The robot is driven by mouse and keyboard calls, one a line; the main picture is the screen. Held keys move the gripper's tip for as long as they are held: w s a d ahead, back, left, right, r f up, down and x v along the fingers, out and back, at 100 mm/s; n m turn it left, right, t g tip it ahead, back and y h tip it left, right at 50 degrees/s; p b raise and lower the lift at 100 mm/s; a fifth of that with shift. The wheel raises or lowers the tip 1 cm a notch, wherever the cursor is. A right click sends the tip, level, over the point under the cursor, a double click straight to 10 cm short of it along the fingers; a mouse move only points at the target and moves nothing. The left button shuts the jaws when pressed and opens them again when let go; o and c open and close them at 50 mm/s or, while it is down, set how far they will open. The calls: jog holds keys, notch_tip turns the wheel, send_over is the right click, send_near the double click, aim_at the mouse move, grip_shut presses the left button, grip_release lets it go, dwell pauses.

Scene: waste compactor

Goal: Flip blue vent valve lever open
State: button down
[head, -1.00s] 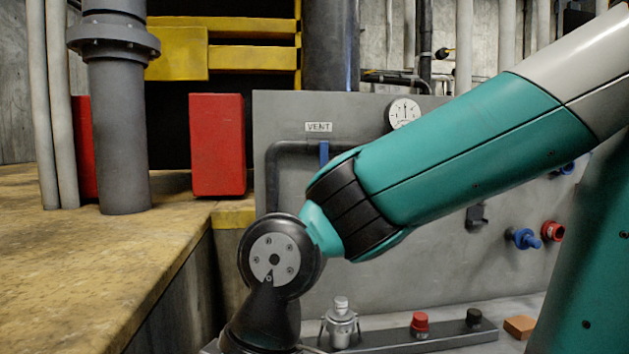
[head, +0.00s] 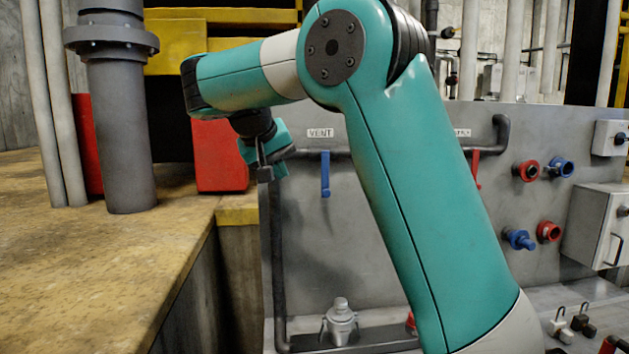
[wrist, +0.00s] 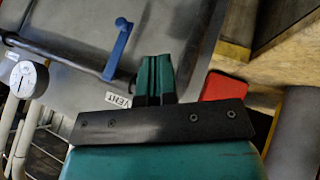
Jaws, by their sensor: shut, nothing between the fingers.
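The blue vent valve lever (head: 325,175) hangs straight down from the dark pipe below the VENT label (head: 320,133) on the grey panel. In the wrist view, which is turned nearly upside down, the blue lever (wrist: 117,50) is to the left of my fingers, and its whole length shows. My gripper (head: 264,172) is to the left of the lever in the head view, at about its height and apart from it. In the wrist view my gripper's teal fingers (wrist: 155,80) are together and hold nothing.
A red box (head: 219,155) stands behind my gripper. Red and blue couplings (head: 527,171) stick out of the panel. A gauge (wrist: 28,80) shows in the wrist view. The panel below the blue lever is clear.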

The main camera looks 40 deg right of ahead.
aim_at(326, 175)
jog(key=shift+s+d+r, duration=0.1)
jog(key=shift+d+r, duration=0.1)
jog(key=shift+d, duration=0.05)
jog(key=d+f, duration=0.7)
jog(key=d, duration=0.2)
jog(key=shift+d, duration=0.35)
jog(key=shift+f, duration=0.1)
